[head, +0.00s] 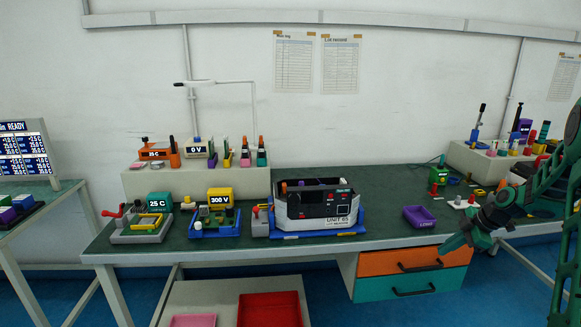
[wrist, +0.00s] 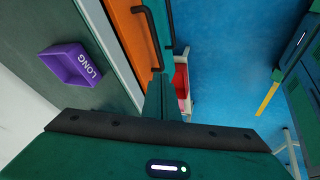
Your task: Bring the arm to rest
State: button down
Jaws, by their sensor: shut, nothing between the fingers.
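In the wrist view the shut fingers (wrist: 165,98) show in the middle, over the floor beside the drawer fronts. My arm rises from the gripper toward the right edge of the head view. The gripper appears apart from the bench and the drawers.
The green-topped bench (head: 375,212) carries a purple LONG tray (head: 418,216) near its front edge and a UNIT box (head: 318,208) in the middle. Orange (head: 400,260) and teal (head: 410,284) drawers are closed below. A red bin (head: 270,309) sits low in front. Blue floor (wrist: 235,60) is open beside the drawers.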

jog(key=s+a+r+m+g+h, duration=0.1)
jog(key=s+a+r+m+h, duration=0.15)
jog(key=s+r+m, duration=0.55)
jog(key=s+a+r+m+g+h, duration=0.1)
jog(key=s+a+r+m+g, duration=0.25)
jog(key=s, duration=0.85)
jog(key=s+a+r+m, duration=0.1)
jog(key=s+a+m, duration=0.2)
jog(key=s, duration=0.8)
jog(key=s+a+r+m, duration=0.1)
jog(key=s+a+m, duration=0.2)
jog(key=s+m, duration=0.4)
jog(key=s, duration=0.4)
jog(key=shift+s+r, duration=0.2)
jog(key=shift+s, duration=0.2)
jog(key=shift+a, duration=0.1)
